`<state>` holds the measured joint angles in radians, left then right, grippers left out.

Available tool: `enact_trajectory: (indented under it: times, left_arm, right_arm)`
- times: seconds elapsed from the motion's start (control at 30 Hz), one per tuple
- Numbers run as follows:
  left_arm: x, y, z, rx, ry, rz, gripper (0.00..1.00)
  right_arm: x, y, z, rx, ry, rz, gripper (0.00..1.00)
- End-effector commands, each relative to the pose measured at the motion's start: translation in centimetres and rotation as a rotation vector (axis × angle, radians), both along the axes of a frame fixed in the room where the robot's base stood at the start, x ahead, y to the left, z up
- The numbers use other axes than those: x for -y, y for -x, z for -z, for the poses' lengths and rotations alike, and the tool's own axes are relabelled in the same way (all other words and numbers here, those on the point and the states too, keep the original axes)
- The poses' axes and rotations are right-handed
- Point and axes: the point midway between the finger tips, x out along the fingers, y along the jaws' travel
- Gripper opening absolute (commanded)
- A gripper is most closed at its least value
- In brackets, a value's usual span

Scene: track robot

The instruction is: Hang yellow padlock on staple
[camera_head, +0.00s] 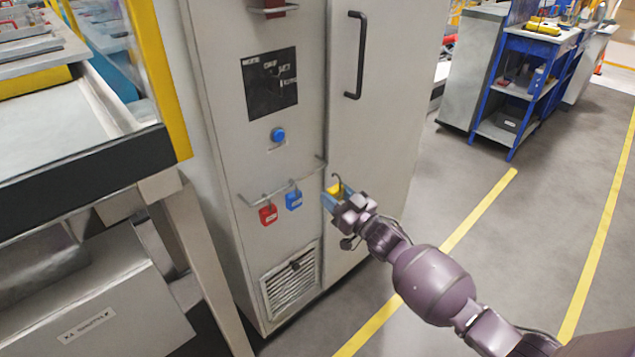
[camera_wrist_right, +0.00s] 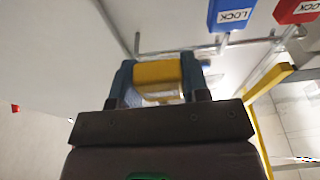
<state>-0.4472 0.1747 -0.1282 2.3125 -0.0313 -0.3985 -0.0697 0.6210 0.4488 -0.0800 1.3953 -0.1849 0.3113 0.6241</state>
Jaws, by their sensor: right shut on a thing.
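The yellow padlock (camera_head: 334,189) is in my right gripper (camera_head: 336,198), in front of the grey cabinet, just right of the metal rail (camera_head: 262,194). In the right wrist view the yellow padlock (camera_wrist_right: 157,72) sits between the two blue-grey fingers, which are shut on it. A thin dark curved piece rises beside it in the head view; I cannot tell whether it is the shackle. The rail (camera_wrist_right: 215,48) crosses behind the fingers in the wrist view. I cannot pick out a separate staple. My left gripper is not in view.
A red padlock (camera_head: 268,215) and a blue padlock (camera_head: 293,199) hang at the rail, left of my gripper. The cabinet has a blue button (camera_head: 278,134), a black handle (camera_head: 357,55) and a vent (camera_head: 291,281). A yellow-edged workstation (camera_head: 160,75) stands left. The floor at right is open.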

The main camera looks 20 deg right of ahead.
Motion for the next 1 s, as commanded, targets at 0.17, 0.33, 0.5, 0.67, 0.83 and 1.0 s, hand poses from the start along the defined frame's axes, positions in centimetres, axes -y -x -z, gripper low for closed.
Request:
enact_trajectory:
  times: [0.17,0.33,0.5,0.67,0.83,1.0]
  left_arm:
    - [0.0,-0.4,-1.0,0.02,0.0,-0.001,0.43]
    - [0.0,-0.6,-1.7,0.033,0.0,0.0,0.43]
    - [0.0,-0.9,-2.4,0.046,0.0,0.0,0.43]
    - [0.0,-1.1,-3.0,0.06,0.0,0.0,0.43]
    - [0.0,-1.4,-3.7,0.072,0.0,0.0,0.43]
    - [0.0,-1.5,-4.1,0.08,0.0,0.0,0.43]
  right_arm:
    - [0.4,1.1,-0.4,0.004,-0.001,-0.001,0.18]
    - [0.8,2.1,-0.3,0.004,-0.001,0.0,0.18]
    - [1.2,3.1,-0.3,0.003,-0.001,0.0,0.18]
    - [1.5,4.1,-0.3,0.004,-0.001,-0.001,0.18]
    - [1.9,5.1,-0.3,0.003,0.0,0.0,0.18]
    - [2.2,5.9,-0.2,0.003,-0.001,0.0,0.18]
